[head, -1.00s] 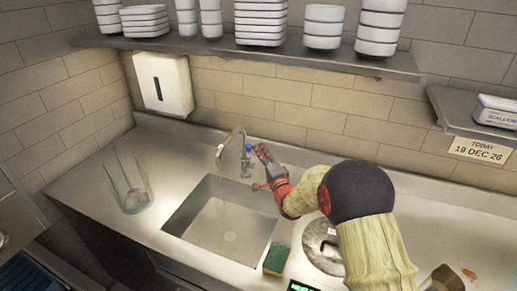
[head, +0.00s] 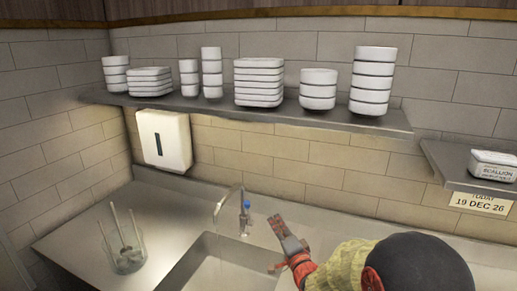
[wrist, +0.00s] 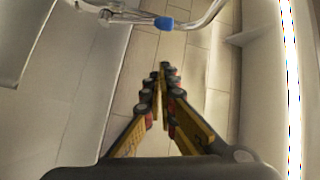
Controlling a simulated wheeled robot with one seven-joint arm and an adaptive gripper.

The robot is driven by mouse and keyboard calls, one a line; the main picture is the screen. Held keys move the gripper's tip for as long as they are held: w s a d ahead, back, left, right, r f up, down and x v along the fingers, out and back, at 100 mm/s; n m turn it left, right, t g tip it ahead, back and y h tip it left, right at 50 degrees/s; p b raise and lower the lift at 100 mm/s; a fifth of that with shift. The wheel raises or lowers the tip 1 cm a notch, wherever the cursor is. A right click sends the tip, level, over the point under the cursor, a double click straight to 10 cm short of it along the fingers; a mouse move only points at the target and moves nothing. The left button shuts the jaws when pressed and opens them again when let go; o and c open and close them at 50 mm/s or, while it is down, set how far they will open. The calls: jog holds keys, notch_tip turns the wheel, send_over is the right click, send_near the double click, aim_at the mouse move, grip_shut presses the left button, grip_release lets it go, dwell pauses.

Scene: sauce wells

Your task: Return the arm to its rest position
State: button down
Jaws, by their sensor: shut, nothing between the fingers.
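My gripper (head: 284,234) is in front of the tiled wall, just right of the tap, above the right side of the sink. It also shows in the wrist view (wrist: 163,68), where its fingers meet at the tips with nothing between them. My arm comes in from the lower right in the head view and covers part of the counter.
The tap (head: 221,207) with a blue handle (head: 247,204) stands behind the sink (head: 215,268). A glass holder with utensils (head: 128,260) is on the left counter. A shelf (head: 270,113) with stacked white dishes hangs above; a white dispenser (head: 165,140) is below it.

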jog(key=s+d+r+n+g+h, duration=0.2)
jog(key=s+d+r+h, duration=0.15)
jog(key=s+d, duration=0.2)
jog(key=s+d+r+n+g+h, duration=0.2)
jog(key=s+d+r+n+g, duration=0.15)
jog(key=s, duration=0.35)
jog(key=s+d+f+n+g, duration=0.1)
jog(key=s+n+g, duration=0.1)
jog(key=s, duration=1.3)
jog(key=s+d+n+g, duration=0.2)
jog(key=s+n+g, duration=0.1)
jog(key=s, duration=1.2)
jog(key=shift+s+d+f+g, duration=0.25)
jog(key=shift+f+g, duration=0.1)
jog(key=shift+g, duration=0.2)
jog(key=c, duration=2.6)
grip_release()
jog(key=shift+w+h, duration=0.1)
jog(key=shift+h, duration=0.15)
